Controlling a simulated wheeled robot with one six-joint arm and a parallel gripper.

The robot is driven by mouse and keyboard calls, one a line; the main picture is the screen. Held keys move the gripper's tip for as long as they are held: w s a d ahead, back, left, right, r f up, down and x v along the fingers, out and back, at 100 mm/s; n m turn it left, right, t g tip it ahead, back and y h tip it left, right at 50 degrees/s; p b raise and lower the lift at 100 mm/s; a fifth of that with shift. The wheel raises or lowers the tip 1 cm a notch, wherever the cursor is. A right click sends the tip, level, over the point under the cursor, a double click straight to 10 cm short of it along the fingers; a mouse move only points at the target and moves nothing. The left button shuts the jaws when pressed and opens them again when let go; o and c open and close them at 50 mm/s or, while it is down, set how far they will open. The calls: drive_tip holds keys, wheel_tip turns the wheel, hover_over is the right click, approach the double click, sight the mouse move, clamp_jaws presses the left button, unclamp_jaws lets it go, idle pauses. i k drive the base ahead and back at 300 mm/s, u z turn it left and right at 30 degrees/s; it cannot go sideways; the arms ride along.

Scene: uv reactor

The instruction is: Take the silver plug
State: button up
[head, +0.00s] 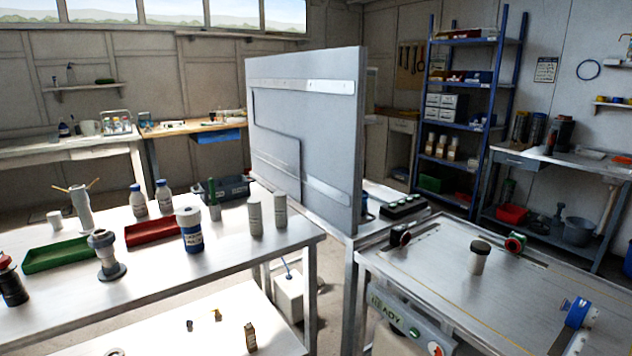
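I cannot pick out a silver plug with certainty. A grey metallic flanged piece (106,256) stands upright on the left table. Small items lie on a lower white surface in front, including a small dark one (189,325) and a yellowish one (217,315); they are too small to tell. A pale cylinder with a dark top (479,260) stands on the right metal bench. My gripper is not in view.
The left table (262,252) holds a green tray (57,256), a red tray (152,232), bottles and pale cylinders. A tall grey panel (305,120) rises behind its right end. The right bench (440,275) is mostly clear, with a blue-and-white item (578,312) near its right side.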

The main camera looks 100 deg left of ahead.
sight(54, 217)
drive_tip(key=z, duration=5.85)
drive_tip(key=i, duration=4.5)
drive_tip(key=z, duration=0.9)
